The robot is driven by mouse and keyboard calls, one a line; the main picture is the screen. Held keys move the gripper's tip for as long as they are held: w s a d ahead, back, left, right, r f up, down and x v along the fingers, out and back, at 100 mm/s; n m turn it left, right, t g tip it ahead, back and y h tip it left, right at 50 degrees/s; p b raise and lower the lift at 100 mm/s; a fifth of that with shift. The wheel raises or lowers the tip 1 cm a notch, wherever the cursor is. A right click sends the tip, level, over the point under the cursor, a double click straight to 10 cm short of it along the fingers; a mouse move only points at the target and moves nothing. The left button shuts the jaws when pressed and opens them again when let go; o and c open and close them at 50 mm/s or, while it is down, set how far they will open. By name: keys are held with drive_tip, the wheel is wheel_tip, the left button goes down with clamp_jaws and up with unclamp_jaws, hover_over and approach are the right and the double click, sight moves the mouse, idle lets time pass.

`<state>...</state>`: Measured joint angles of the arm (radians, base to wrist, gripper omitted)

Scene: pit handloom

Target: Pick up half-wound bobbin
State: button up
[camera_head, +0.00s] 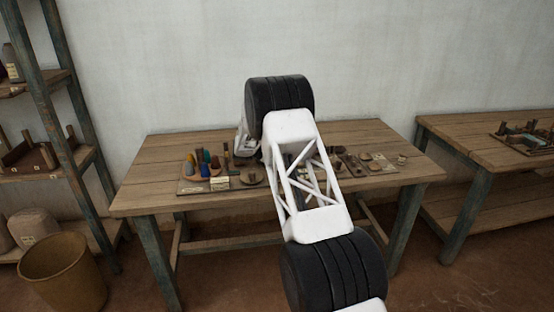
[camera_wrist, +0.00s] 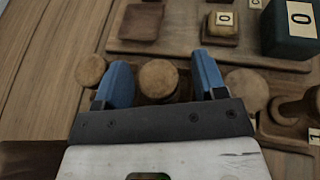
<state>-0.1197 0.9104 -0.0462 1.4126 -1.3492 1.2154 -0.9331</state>
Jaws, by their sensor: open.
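My gripper (camera_wrist: 163,72) is open, with its two blue fingers apart in the wrist view. A round-topped wooden piece (camera_wrist: 158,77) shows between the fingers, seen from above. I cannot tell whether it is the half-wound bobbin, as its sides are mostly hidden. A gap shows on each side of it. Similar round wooden tops lie just outside the left finger (camera_wrist: 90,69) and just outside the right finger (camera_wrist: 247,87). In the head view my arm reaches over the middle table and hides part of its top; the fingertips are not clear there.
A wooden board (camera_wrist: 175,47) with labelled blocks and a dark box (camera_wrist: 290,30) lies beyond the fingers. On the table (camera_head: 140,200), a tray of coloured cones (camera_head: 205,168) stands left of my arm. A second table (camera_head: 470,140) stands right, shelves left.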

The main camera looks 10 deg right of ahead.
drive_tip(key=shift+c, duration=0.2)
drive_tip(key=c, duration=1)
drive_tip(key=shift+o, duration=0.2)
drive_tip(key=shift+r, duration=0.1)
drive_tip(key=shift+r, duration=4.9)
